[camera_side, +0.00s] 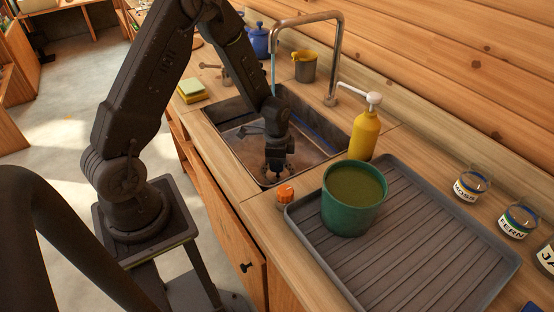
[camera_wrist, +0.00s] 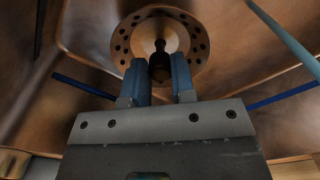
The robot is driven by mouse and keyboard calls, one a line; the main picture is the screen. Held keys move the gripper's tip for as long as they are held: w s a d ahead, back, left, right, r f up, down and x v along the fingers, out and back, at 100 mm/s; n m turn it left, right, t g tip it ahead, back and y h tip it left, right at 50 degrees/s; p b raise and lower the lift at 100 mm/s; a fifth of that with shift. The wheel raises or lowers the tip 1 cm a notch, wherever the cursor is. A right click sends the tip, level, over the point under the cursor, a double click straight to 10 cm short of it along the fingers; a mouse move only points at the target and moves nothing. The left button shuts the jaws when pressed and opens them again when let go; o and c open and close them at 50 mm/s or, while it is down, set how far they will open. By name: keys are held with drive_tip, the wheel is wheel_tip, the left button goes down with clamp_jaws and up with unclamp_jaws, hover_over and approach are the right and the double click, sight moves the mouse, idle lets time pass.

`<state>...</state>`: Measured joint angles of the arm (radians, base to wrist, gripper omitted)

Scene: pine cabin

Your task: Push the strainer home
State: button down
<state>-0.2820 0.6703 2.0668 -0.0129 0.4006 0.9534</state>
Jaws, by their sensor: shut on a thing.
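The strainer (camera_wrist: 196,62) shows in the wrist view as a round metal disc with small holes around its rim and a dark knob (camera_wrist: 160,64) at its centre. My gripper (camera_wrist: 159,76) has its two blue-grey fingers shut on this knob. In the side view my gripper (camera_side: 276,170) points down inside the sink (camera_side: 312,143), towards its near end. There the gripper mostly hides the strainer. The drain is hidden beneath the strainer, and I cannot tell how deep the strainer sits in it.
A curved tap (camera_side: 338,50) runs a thin water stream (camera_side: 273,72) into the sink. A yellow soap bottle (camera_side: 364,136), an orange cap-like object (camera_side: 285,193) and a grey ribbed tray (camera_side: 420,235) with a green pot (camera_side: 352,208) stand close by. Labelled jars (camera_side: 470,184) line the right.

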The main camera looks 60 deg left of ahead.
drive_tip(key=shift+f, duration=0.1)
idle(0.3)
drive_tip(key=c, duration=0.9)
unclamp_jaws()
drive_tip(key=shift+o, duration=0.2)
wheel_tip(320, 180, up, 14)
drive_tip(key=s+d+r+n+t, duration=0.2)
drive_tip(key=s+d+r+n, duration=0.1)
drive_tip(key=s+d+r, duration=0.2)
drive_tip(key=s+d+r+n+t, duration=0.3)
drive_tip(key=s+d+r+n, duration=0.1)
drive_tip(key=s+r, duration=0.6)
drive_tip(key=shift+s+d+r+n+t, duration=0.3)
drive_tip(key=shift+s+d, duration=0.5)
drive_tip(key=shift+s, duration=0.2)
